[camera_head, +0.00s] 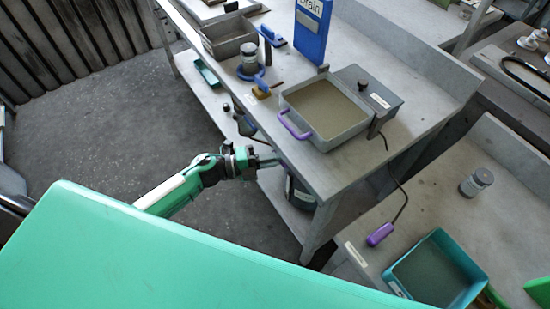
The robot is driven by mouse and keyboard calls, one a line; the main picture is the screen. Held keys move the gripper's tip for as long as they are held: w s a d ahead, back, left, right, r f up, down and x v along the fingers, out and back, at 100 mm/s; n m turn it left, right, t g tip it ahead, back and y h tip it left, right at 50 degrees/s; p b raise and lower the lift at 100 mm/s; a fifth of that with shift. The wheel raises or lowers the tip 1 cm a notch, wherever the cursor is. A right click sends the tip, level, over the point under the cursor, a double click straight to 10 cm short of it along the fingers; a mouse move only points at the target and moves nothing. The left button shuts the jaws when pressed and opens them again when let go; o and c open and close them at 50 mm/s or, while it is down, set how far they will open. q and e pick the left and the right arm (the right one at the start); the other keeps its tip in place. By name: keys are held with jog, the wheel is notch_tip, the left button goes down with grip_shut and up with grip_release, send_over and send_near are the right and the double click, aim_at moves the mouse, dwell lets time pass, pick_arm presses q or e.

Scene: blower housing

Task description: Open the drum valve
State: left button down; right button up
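A dark drum (300,195) stands on the shelf below the workbench, mostly hidden by the bench top. I cannot make out its valve clearly; a small purple part shows near the bench edge just above the drum. My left gripper (270,161) reaches in from the left at the bench's front edge, close to the drum's upper left side. Its fingertips are small and partly hidden, so I cannot tell whether they are open or touching anything. My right gripper is not in view.
The workbench (375,155) holds a grey tray with a purple handle (291,125), a grey box (368,94), a blue Drain sign (312,28) and a grey bin (229,36). A teal bin (434,272) is at lower right. The floor (120,120) at left is clear.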

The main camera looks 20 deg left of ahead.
pick_arm(q)
jog(key=n+t, duration=0.2)
jog(key=n, duration=0.4)
jog(key=n+t, duration=0.3)
jog(key=n, duration=0.3)
jog(key=n+t, duration=0.2)
jog(key=n, duration=0.5)
jog(key=shift+s+d+f+t+y, duration=0.2)
jog(key=shift+f+t+y, duration=0.1)
jog(key=shift+f, duration=0.1)
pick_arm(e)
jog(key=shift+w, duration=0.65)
pick_arm(q)
jog(key=shift+n, duration=0.3)
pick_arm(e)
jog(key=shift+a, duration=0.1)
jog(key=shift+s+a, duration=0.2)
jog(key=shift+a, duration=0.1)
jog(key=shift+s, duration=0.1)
